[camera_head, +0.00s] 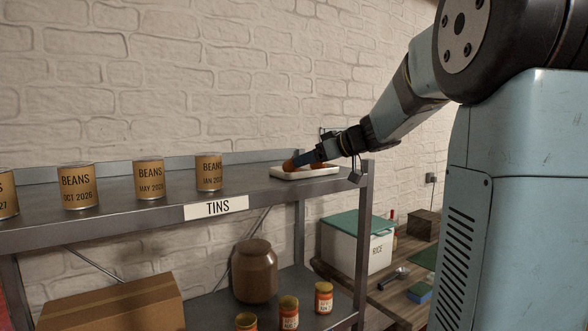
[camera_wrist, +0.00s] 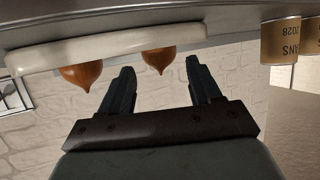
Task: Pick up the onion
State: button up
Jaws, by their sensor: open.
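Two orange-brown onions sit on a white tray (camera_head: 322,173) on the top shelf; the tray also shows in the wrist view (camera_wrist: 40,58). In the wrist view, which looks upside down, one onion (camera_wrist: 158,61) lines up with the gap between my fingertips, and the other onion (camera_wrist: 82,76) is left of the fingers. In the head view an onion (camera_head: 289,165) shows at the tray's left, partly hidden by my gripper (camera_head: 305,160). My gripper is open, with nothing held. How far the fingertips are from the onion is unclear.
Several bean tins, one of them a JAN tin (camera_head: 209,172), stand left of the tray on the metal shelf (camera_head: 120,220). A brick wall is behind. A white rice box (camera_head: 355,247) stands lower right. A brown jar (camera_head: 254,272) and small jars are below.

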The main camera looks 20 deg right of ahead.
aim_at(291, 165)
jog(key=shift+x, duration=2.7)
jog(key=shift+w+d, duration=0.1)
jog(key=shift+d, duration=0.05)
jog(key=shift+c, duration=0.4)
jog(key=c, duration=0.7)
